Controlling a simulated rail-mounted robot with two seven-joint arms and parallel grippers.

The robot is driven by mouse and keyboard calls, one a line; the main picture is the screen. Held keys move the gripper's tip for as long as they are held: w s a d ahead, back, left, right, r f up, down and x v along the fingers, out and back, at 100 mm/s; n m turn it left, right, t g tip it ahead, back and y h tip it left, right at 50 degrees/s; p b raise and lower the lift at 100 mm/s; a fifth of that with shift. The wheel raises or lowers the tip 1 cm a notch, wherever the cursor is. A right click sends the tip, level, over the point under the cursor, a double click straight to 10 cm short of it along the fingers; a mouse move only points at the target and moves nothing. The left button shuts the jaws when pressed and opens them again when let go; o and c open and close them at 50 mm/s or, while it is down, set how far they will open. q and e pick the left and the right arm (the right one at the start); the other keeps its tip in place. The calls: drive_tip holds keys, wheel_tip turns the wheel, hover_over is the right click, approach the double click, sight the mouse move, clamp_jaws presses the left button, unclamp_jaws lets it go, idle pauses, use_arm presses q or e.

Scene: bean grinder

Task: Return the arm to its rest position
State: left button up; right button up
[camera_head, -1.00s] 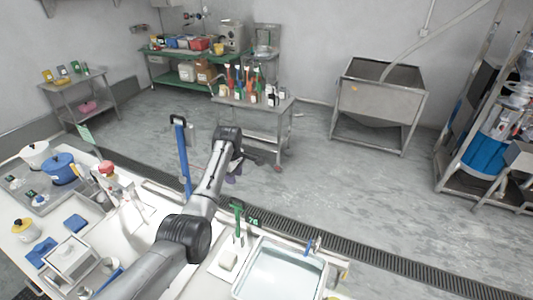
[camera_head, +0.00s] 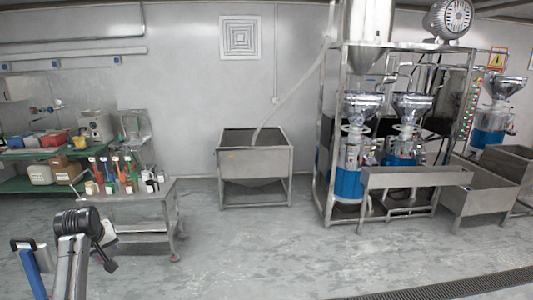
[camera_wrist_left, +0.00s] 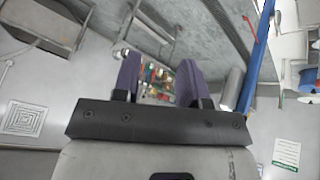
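My left arm rises at the lower left of the head view, and its gripper (camera_head: 108,258) shows small beside the dark wrist joint. In the left wrist view my left gripper (camera_wrist_left: 160,78) has its two purple-grey fingers apart, with nothing held between them. Only the distant room shows through the gap. My right gripper is in neither view.
A steel sink (camera_head: 254,165) and grinders with blue bodies (camera_head: 348,184) stand farther right. The middle floor is clear.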

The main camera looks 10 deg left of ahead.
use_arm(q)
drive_tip(key=d+r+m+t+y, duration=0.1)
drive_tip(key=d+r+m+t, duration=0.25)
drive_tip(key=r, duration=0.55)
drive_tip(key=s+d+r+m+t+p, duration=0.2)
drive_tip(key=s+d+m+t, duration=0.15)
drive_tip(key=s+d, duration=0.45)
drive_tip(key=s+d+f+m+g+h+p, duration=0.25)
drive_tip(key=s+d+f+m+p, duration=0.2)
drive_tip(key=s+d+f, duration=1.2)
drive_tip(key=s+d+f+g+p, duration=0.1)
drive_tip(key=s+f+g, duration=0.1)
drive_tip(key=s+f, duration=0.2)
drive_tip(key=s+f+g+h+p, duration=0.1)
drive_tip(key=s+f, duration=0.3)
drive_tip(key=s, duration=0.6)
drive_tip(key=s+d+f+g+p, duration=0.1)
drive_tip(key=s+f+g, duration=0.2)
drive_tip(key=s, duration=0.4)
drive_tip(key=shift+d+f+p, duration=0.3)
drive_tip(key=shift+f+p, duration=0.1)
